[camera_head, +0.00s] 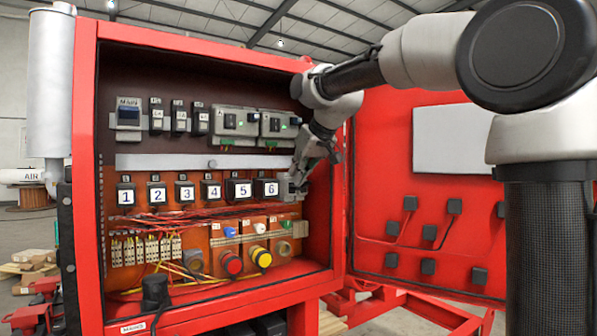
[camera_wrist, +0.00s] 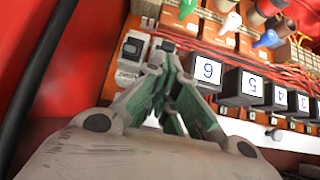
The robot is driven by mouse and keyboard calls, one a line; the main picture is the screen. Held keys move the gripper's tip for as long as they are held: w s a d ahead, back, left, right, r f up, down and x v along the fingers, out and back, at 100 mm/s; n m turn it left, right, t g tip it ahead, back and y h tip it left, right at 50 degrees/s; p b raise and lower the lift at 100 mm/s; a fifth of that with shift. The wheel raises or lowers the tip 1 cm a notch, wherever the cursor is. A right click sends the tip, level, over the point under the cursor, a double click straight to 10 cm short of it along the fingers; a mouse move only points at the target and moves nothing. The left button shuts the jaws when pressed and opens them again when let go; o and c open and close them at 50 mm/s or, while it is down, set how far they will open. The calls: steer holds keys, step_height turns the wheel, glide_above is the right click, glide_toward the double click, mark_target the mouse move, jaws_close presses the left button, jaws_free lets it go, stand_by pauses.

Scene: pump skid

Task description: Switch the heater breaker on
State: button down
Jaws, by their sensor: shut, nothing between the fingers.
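A small grey breaker (camera_head: 286,189) sits at the right end of the numbered row in the red cabinet, just right of block 6, partly hidden by my gripper (camera_head: 298,178). In the wrist view, a pale breaker (camera_wrist: 132,48) with a dark switch part and a small label is left of my fingertips. The label is too blurred to read surely as heater, and I cannot tell the switch position. My gripper (camera_wrist: 165,65) is shut and empty, its tips in front of the panel near the breaker and block 6 (camera_wrist: 208,72). I cannot tell whether they touch anything.
Numbered black blocks (camera_head: 185,192) run left of my gripper. Above are a MAIN switch (camera_head: 129,114) and two grey switch boxes (camera_head: 278,126). Wires and colored buttons (camera_head: 231,263) lie below. The open red door (camera_head: 430,230) and cabinet side wall bound the right.

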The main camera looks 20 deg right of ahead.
steer(key=shift+s+d+f+t+y, duration=0.1)
steer(key=shift+s+f+t+y, duration=0.3)
steer(key=shift+t, duration=0.5)
steer(key=shift+w, duration=0.1)
steer(key=shift+r, duration=0.15)
steer(key=shift+r, duration=0.75)
